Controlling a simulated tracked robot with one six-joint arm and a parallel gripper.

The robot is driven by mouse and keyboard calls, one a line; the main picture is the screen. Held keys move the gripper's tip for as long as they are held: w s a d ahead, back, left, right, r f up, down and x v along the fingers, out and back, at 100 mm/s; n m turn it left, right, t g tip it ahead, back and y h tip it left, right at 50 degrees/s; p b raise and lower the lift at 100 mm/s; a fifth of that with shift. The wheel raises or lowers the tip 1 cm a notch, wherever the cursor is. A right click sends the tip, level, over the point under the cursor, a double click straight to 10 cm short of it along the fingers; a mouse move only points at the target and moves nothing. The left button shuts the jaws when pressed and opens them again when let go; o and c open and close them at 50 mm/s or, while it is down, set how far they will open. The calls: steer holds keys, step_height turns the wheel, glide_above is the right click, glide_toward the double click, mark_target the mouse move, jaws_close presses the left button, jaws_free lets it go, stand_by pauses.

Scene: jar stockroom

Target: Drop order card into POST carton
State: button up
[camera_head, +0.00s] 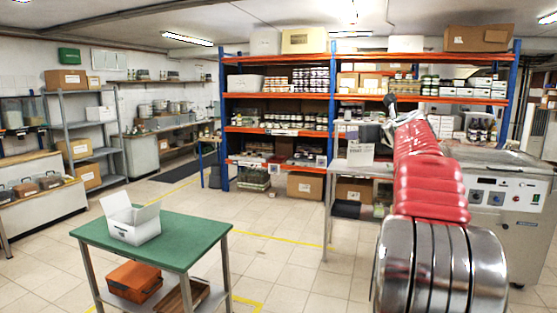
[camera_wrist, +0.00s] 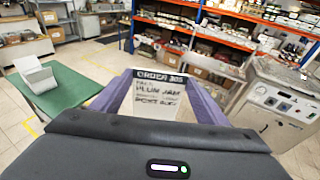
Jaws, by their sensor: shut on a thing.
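In the head view the card (camera_head: 360,154) hangs below my gripper (camera_head: 362,138), in front of the shelving. An open white carton (camera_head: 133,226) with raised flaps stands on the green table at left. It also shows at the left of the wrist view (camera_wrist: 37,82). Its label is too small to read. The card is well apart from the carton.
The green table (camera_head: 190,239) has bare top around the carton; an orange box (camera_head: 134,281) sits on its lower shelf. A metal machine (camera_head: 512,200) stands at right. Tall orange-and-blue shelving (camera_head: 283,132) is behind. Tiled floor lies open between.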

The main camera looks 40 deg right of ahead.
steer(key=w+a+f+n+t+y, duration=0.1)
steer(key=w+a+f+n+y, duration=0.2)
steer(key=f, duration=0.7)
steer(key=w+a+f+n+t+y, duration=0.15)
steer(key=w+a+f, duration=0.35)
steer(key=f, duration=0.6)
steer(key=w+a+f+n+g+y, duration=0.15)
steer(key=a+f+y, duration=0.25)
steer(key=a+f, duration=0.45)
steer(key=w+a+f+n+y, duration=0.35)
steer(key=a+f, duration=0.35)
steer(key=f, duration=0.3)
steer(key=s+a+f+n+g+y, duration=0.2)
steer(key=a+f, duration=0.5)
steer(key=a, duration=0.5)
steer(key=s+a+f+n+g+y, duration=0.2)
steer(key=s+a+f, duration=0.4)
steer(key=a, duration=0.6)
steer(key=s+a+f+n+g+y, duration=0.1)
steer(key=s+a+f+n+y, duration=0.2)
steer(key=a+f, duration=0.4)
steer(key=s+a+y, duration=0.1)
steer(key=a, duration=0.3)
steer(key=shift+a+f+g+y, duration=0.3)
steer(key=shift+a+f+g, duration=0.1)
steer(key=shift+a, duration=0.15)
